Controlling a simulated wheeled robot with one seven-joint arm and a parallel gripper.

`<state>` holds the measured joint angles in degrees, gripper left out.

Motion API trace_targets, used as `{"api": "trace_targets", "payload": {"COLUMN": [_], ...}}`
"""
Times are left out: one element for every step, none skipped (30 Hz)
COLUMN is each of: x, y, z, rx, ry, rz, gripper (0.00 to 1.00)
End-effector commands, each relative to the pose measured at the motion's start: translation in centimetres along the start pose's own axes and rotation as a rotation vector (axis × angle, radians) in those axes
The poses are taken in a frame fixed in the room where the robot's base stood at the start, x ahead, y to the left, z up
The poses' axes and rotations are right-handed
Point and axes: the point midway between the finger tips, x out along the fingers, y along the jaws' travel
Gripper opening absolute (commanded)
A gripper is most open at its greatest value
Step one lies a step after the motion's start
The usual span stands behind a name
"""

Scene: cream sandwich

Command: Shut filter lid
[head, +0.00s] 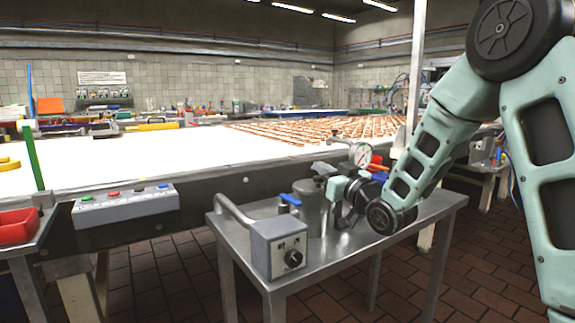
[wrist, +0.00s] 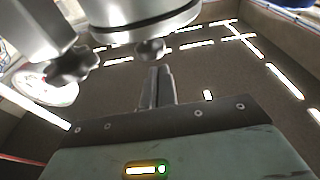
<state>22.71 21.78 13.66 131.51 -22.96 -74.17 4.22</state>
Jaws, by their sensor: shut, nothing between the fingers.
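The filter is a grey metal canister (head: 312,218) standing on a small steel table, partly hidden by my wrist. A grey piece at its top (head: 323,168), perhaps the lid or its handle, sits beside my gripper; I cannot tell there whether the lid is seated. In the wrist view a round metal part (wrist: 140,22), seemingly the filter's rim or lid, hangs over my fingers, with dark star knobs (wrist: 150,49) below its edge. My gripper (wrist: 158,72) is shut and empty, its fingertips just below a knob; contact is unclear. In the head view the fingers are hard to make out.
The steel table (head: 345,247) also carries a grey control box (head: 278,248) with a bent pipe and a blue-handled valve (head: 290,200). A pressure gauge (head: 362,154) stands close behind my wrist. A long white conveyor (head: 150,160) runs behind. Tiled floor is free in front.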

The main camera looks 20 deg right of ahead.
Motion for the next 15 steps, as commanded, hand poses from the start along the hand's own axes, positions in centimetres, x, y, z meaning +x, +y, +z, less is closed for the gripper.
{"api": "trace_targets", "payload": {"x": [-0.37, -0.46, -0.58, -0.67, -0.74, -0.84, -0.91, -0.97, -1.05, -1.09, -1.14, -1.19, -1.23, -1.25, -1.29], "y": [-0.04, -0.04, -0.03, -0.03, -0.03, -0.04, -0.05, -0.05, -0.06, -0.06, -0.07, -0.07, -0.08, -0.08, -0.08], "z": [1.18, 1.26, 1.40, 1.49, 1.58, 1.55, 1.59, 1.66, 1.76, 1.84, 1.91, 1.98, 2.01, 2.04, 2.07], "rx": [0.000, 0.000, 0.000, -0.001, -0.001, -0.002, -0.003, -0.003, -0.003, -0.003, -0.002, -0.002, -0.001, -0.001, -0.001], "ry": [0.026, 0.042, 0.061, 0.076, 0.089, 0.097, 0.096, 0.095, 0.094, 0.093, 0.093, 0.093, 0.093, 0.093, 0.092], "rz": [0.001, 0.001, 0.002, 0.002, 0.003, 0.003, 0.003, 0.003, 0.002, 0.002, 0.002, 0.002, 0.002, 0.002, 0.002], "gripper": [0.00, 0.00, 0.00, 0.00, 0.00, 0.00, 0.00, 0.00, 0.00, 0.00, 0.00, 0.00, 0.00, 0.00, 0.00]}}
